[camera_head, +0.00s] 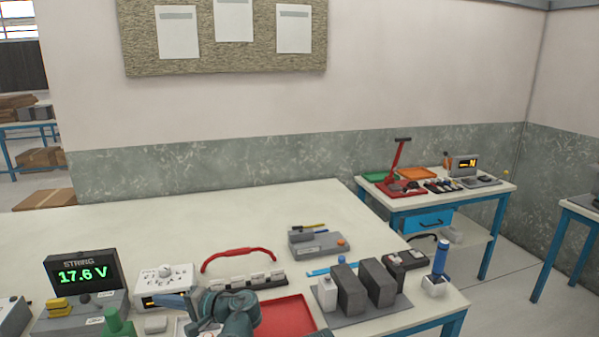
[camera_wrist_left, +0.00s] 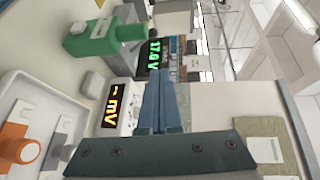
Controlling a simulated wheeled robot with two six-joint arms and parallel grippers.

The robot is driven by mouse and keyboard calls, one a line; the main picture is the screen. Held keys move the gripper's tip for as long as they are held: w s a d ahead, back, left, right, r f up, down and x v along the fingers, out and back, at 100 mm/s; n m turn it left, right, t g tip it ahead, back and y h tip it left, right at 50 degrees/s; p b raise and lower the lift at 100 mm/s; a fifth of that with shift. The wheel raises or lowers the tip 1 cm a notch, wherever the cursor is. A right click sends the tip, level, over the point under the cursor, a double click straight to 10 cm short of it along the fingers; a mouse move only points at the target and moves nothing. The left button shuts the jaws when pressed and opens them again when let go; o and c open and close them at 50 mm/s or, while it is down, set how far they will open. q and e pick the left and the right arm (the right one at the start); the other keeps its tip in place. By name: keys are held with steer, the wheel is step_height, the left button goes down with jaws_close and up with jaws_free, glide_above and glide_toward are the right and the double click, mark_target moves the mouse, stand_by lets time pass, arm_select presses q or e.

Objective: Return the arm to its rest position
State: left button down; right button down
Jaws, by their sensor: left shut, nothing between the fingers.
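My left gripper (camera_head: 172,301) is at the bottom of the head view, above the near part of the white workbench (camera_head: 110,222). My arm's teal and grey links lie just right of it, beside the red tray (camera_head: 287,318). In the left wrist view the two blue-grey fingers (camera_wrist_left: 160,98) are together with nothing between them. They point toward the voltage display (camera_wrist_left: 153,55) and the meter reading mV (camera_wrist_left: 115,110). The gripper appears to hang free of these. My right gripper is not in view.
The string display (camera_head: 85,272) reads 17.6 V. A green object (camera_head: 118,322) stands close left of the gripper. A red cable (camera_head: 238,255), a battery row (camera_head: 245,281) and dark blocks (camera_head: 378,281) stand to the right. The bench's back left is clear.

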arm_select(q)
steer(key=s+d+f+h, duration=0.1)
steer(key=f+h, duration=0.1)
steer(key=f, duration=0.2)
steer(key=s+d+f+n+g+h, duration=0.1)
steer(key=s+f+h, duration=0.1)
steer(key=f, duration=0.2)
steer(key=s+d+f+h, duration=0.1)
steer(key=f+h, duration=0.2)
steer(key=f, duration=0.1)
steer(key=shift+s+d+f+n+g, duration=0.2)
steer(key=shift+s+f+n+g, duration=0.1)
steer(key=shift+s+g, duration=0.1)
steer(key=s+d+f+m+g+h+b, duration=0.1)
steer(key=s+d+f+h+b, duration=0.35)
steer(key=d+f, duration=0.55)
steer(key=s+d+f+m+g+h+b, duration=0.1)
steer(key=s+d+f+h+b, duration=0.2)
steer(key=s+d+f+b, duration=0.75)
steer(key=w+d+r+p, duration=0.1)
steer(key=w+r+p, duration=0.1)
steer(key=r+p, duration=0.7)
steer(key=w+d+r+p, duration=0.2)
steer(key=r+p, duration=0.8)
steer(key=p, duration=0.1)
steer(key=shift+w+r, duration=0.25)
steer(key=shift+w, duration=0.05)
